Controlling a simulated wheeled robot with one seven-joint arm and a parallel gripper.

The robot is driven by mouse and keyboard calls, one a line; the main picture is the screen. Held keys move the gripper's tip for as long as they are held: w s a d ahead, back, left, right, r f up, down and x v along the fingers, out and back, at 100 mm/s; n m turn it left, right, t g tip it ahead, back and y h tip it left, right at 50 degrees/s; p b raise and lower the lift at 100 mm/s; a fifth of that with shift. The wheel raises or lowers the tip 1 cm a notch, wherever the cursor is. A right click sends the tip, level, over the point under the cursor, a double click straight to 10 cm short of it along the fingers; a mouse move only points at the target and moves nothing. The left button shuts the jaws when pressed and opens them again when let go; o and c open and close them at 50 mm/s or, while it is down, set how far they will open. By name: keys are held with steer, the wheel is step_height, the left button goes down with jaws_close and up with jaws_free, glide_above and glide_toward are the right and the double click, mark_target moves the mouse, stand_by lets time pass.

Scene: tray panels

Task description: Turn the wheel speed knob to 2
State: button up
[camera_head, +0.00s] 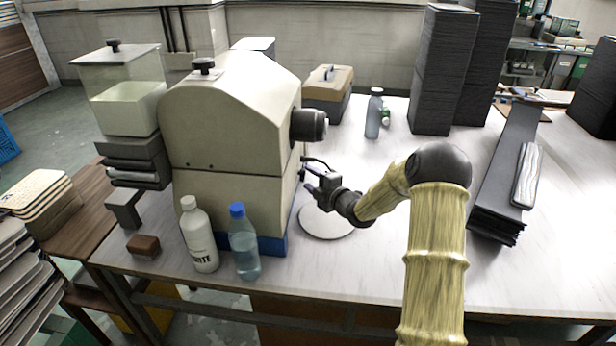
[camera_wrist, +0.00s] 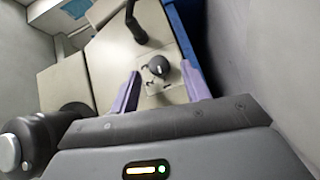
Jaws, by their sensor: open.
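A beige machine (camera_head: 225,125) with a blue base stands on the white table at the left. In the wrist view, a small round dark knob (camera_wrist: 158,66) with a pale pointer mark sits on a light plate on the machine's panel. I cannot read any numbers around it. My gripper (camera_head: 308,176) is beside the machine's right side, low over the table. In the wrist view my gripper (camera_wrist: 161,72) is open, with one purple finger on each side of the knob. I cannot tell whether the fingers touch it. In the head view the knob is hidden.
A black lever (camera_wrist: 135,24) projects from the panel near the knob. A dark cylinder (camera_head: 309,125) juts from the machine above my gripper. A round disc (camera_head: 326,224) lies below it. A white bottle (camera_head: 199,236) and a clear bottle (camera_head: 243,245) stand in front.

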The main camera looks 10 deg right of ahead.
steer(key=shift+x, duration=0.95)
steer(key=shift+r, duration=0.1)
steer(key=c, duration=1)
steer(key=shift+r+g+p, duration=0.15)
steer(key=shift+g+p, duration=0.15)
steer(key=shift+p, duration=0.25)
steer(key=m+g+p, duration=0.2)
steer(key=p, duration=0.6)
steer(key=m+g+p, duration=0.2)
steer(key=g+p, duration=0.1)
steer(key=p, duration=0.5)
steer(key=w+r+m+g+p, duration=0.1)
steer(key=m+g+p, duration=0.1)
steer(key=p, duration=0.6)
steer(key=shift+d+r+g, duration=0.1)
steer(key=shift+d+g, duration=0.15)
steer(key=shift+g, duration=0.25)
